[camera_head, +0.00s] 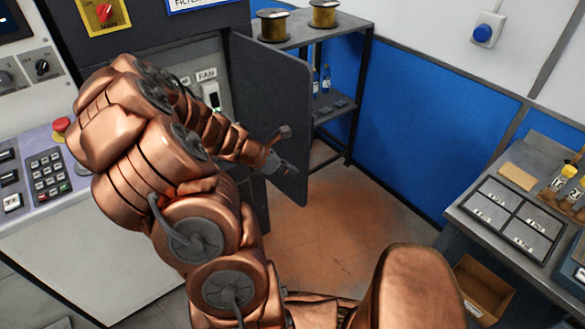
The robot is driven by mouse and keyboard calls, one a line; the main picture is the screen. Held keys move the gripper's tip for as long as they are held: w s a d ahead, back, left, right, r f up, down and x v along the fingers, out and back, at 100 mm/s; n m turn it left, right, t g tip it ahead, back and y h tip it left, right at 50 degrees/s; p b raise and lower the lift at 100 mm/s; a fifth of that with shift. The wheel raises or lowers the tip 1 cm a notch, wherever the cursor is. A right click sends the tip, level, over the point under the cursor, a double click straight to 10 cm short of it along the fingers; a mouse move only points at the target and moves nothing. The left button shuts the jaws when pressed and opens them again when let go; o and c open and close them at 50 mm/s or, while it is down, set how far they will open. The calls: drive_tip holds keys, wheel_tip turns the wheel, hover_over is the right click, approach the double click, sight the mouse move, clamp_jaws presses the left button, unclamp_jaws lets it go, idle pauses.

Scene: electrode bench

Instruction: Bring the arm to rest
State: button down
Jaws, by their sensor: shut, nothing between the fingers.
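My copper-coloured arm fills the left and middle of the view and is bent, reaching up and then to the right. My gripper (287,156) is small at its end, shut and empty. It appears in front of the lower part of a dark grey cabinet door (272,95), which stands open. I cannot tell whether it touches the door. Part of my arm hides the lower front of the cabinet.
A white FAN switch (211,96) is on the cabinet. A control panel (38,185) with a red button (61,124) is at left. A shelf (346,75) holds two spools (323,13). A bench (463,212) with a divided tray (503,213) is at right. Orange floor (345,225) is clear between.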

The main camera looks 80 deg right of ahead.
drive_tip(key=s+a+p+v, duration=0.1)
drive_tip(key=p+v, duration=0.1)
drive_tip(key=v, duration=0.5)
drive_tip(key=shift+a+r+p, duration=0.15)
drive_tip(key=shift+r+p, duration=0.05)
drive_tip(key=shift+p, duration=0.2)
drive_tip(key=shift+w, duration=0.1)
drive_tip(key=w+a+r+m+t+y, duration=0.1)
drive_tip(key=w+a+r+m+t, duration=0.15)
drive_tip(key=w+a, duration=0.55)
drive_tip(key=w+a+r+m+t, duration=0.1)
drive_tip(key=w+a+r+m, duration=0.25)
drive_tip(key=a, duration=0.75)
drive_tip(key=s+a+r+t+y, duration=0.1)
drive_tip(key=a+r+y, duration=0.1)
drive_tip(key=a, duration=1)
drive_tip(key=s+a+r+m+t+y, duration=0.1)
drive_tip(key=a+r+y, duration=0.1)
drive_tip(key=a, duration=1)
